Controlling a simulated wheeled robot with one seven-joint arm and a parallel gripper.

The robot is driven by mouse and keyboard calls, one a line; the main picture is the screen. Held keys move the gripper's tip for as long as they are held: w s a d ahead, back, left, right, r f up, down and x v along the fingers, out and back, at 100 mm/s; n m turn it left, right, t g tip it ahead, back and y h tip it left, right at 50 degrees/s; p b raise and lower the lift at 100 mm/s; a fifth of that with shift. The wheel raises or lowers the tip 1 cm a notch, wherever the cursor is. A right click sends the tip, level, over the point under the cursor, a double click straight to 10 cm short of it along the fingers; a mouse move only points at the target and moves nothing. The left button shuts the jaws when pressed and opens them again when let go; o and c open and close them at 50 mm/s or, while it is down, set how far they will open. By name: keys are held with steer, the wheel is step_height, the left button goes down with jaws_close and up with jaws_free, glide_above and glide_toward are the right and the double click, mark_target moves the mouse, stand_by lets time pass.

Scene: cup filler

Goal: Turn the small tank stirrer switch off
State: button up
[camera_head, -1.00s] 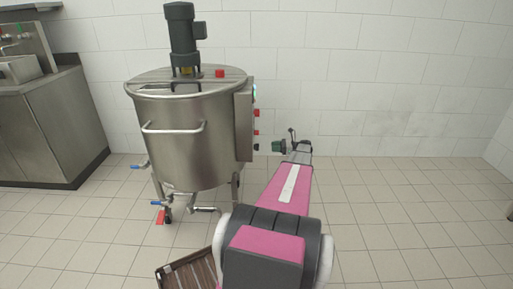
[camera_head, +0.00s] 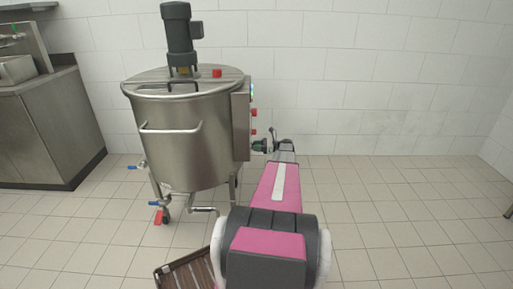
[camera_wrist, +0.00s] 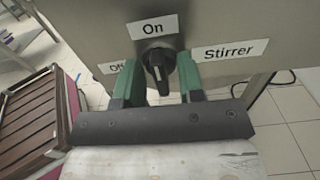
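The small steel tank (camera_head: 185,130) stands left of centre in the head view, with a control box (camera_head: 241,120) on its right side. In the wrist view the black stirrer switch (camera_wrist: 158,66) is a rotary knob on the steel panel, its grip roughly upright, in line with the "On" label (camera_wrist: 153,27). The "Off" label (camera_wrist: 116,67) is to its left and the "Stirrer" label (camera_wrist: 229,51) to its right. My gripper (camera_wrist: 158,80) is open, with a green finger on each side of the knob and gaps between. In the head view my gripper (camera_head: 259,146) is at the box's lower edge.
Red buttons (camera_head: 253,113) sit on the box above my gripper. A brown slatted crate (camera_head: 188,272) lies on the floor near my base and a steel counter (camera_head: 45,125) stands at the left.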

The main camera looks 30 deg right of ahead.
jaws_close()
steer(key=shift+n, duration=0.5)
steer(key=n, duration=1.2)
steer(key=shift+s+a+f, duration=0.1)
steer(key=shift+s+f, duration=0.05)
steer(key=shift+s, duration=0.05)
steer(key=n, duration=0.4)
steer(key=shift+f+n, duration=0.15)
steer(key=shift+n, duration=0.55)
